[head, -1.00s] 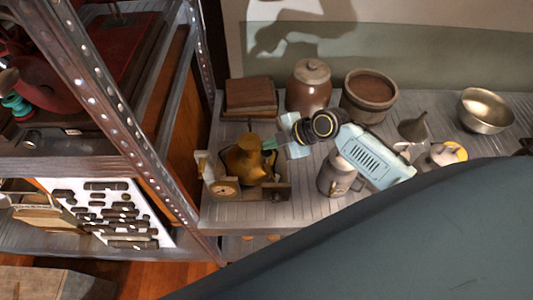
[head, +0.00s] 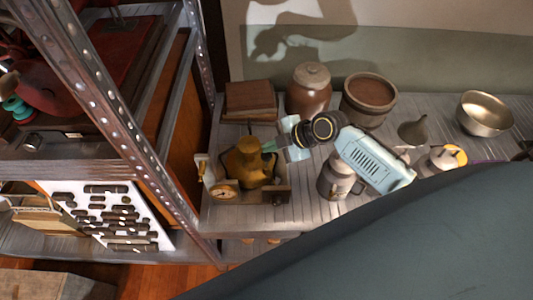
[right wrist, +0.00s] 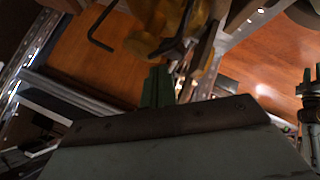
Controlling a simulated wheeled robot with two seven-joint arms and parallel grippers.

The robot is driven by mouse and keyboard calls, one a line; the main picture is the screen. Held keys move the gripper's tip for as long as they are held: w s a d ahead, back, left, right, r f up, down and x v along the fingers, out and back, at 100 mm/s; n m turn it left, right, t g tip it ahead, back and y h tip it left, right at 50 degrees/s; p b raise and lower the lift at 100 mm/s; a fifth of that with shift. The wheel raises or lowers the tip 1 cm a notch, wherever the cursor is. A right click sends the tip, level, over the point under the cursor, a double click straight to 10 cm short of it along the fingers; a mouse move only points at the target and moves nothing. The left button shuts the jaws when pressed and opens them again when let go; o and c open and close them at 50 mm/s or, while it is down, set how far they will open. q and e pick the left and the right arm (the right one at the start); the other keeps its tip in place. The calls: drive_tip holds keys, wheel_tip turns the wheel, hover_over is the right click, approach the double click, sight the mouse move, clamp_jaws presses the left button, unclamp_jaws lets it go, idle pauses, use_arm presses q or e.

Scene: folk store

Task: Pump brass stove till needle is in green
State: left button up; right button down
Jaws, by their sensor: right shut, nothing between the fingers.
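The brass stove (head: 252,165) stands in a shallow open box (head: 270,197) at the left end of the shelf. A round pale dial (head: 225,193) sits at the box's front left; its needle and any green zone are too small to read. My right gripper (head: 268,147) is beside the stove's upper right, its fingers shut and empty. In the right wrist view the closed green fingers (right wrist: 158,85) point at the brass stove body (right wrist: 185,25) and a dark piece in front of it. I cannot tell whether they touch. My left gripper is not in view.
A lidded brown jar (head: 310,90), a wide pot (head: 368,98) and a brown box (head: 250,98) stand behind. A grey mug (head: 338,180) stands under my right forearm. A metal shelf post (head: 165,180) rises at left. A bent dark rod (right wrist: 98,28) shows in the wrist view.

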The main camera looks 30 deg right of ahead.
drive_tip(key=shift+f, duration=0.1)
idle(0.8)
drive_tip(key=shift+f+b, duration=0.3)
drive_tip(key=shift+b, duration=0.15)
drive_tip(key=shift+f, duration=0.2)
